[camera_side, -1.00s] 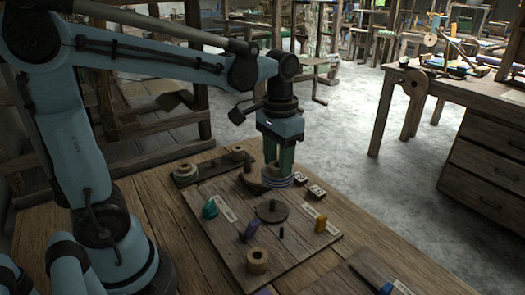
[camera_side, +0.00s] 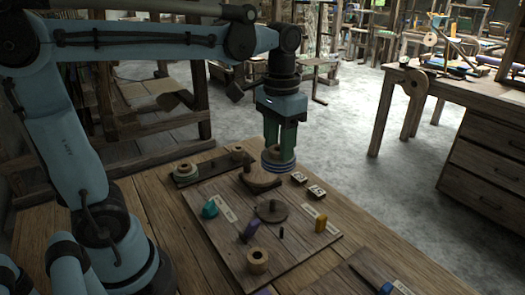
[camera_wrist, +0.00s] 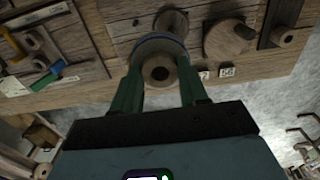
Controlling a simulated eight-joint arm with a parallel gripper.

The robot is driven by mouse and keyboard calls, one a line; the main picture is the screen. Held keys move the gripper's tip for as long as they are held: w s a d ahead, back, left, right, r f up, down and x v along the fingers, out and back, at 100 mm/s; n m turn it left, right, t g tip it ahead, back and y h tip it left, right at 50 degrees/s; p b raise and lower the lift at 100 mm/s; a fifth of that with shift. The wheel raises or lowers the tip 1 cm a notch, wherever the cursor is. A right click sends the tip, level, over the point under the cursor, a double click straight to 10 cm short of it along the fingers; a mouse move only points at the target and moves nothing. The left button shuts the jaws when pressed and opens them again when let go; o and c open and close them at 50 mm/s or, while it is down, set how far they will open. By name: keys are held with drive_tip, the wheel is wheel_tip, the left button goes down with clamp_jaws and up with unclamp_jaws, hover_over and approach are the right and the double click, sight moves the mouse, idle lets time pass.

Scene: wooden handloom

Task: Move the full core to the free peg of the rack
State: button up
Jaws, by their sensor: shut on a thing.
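My gripper (camera_side: 277,155) is shut on a wooden core wound with blue thread (camera_side: 277,166), held upright above the far part of the board. In the wrist view, my gripper (camera_wrist: 160,85) has the core (camera_wrist: 160,72) between its green fingers, its bore facing the camera. The rack (camera_side: 212,165) is a dark strip at the board's far left. It has a light core (camera_side: 187,170) at its near end and a smaller round piece (camera_side: 237,153) at its far end. I cannot clearly tell a bare peg there.
A bare core (camera_side: 258,262) stands at the front. Two number tiles (camera_side: 308,185) lie right.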

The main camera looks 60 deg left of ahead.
wheel_tip(320, 180, up, 4)
drive_tip(key=n, duration=1)
hover_over(213, 161)
wheel_tip(213, 161, down, 12)
drive_tip(key=shift+a+f, duration=0.1)
drive_tip(key=shift+f, duration=3.35)
drive_tip(key=shift+f, duration=0.7)
drive_tip(key=o, duration=0.9)
drive_tip(key=shift+o, duration=0.4)
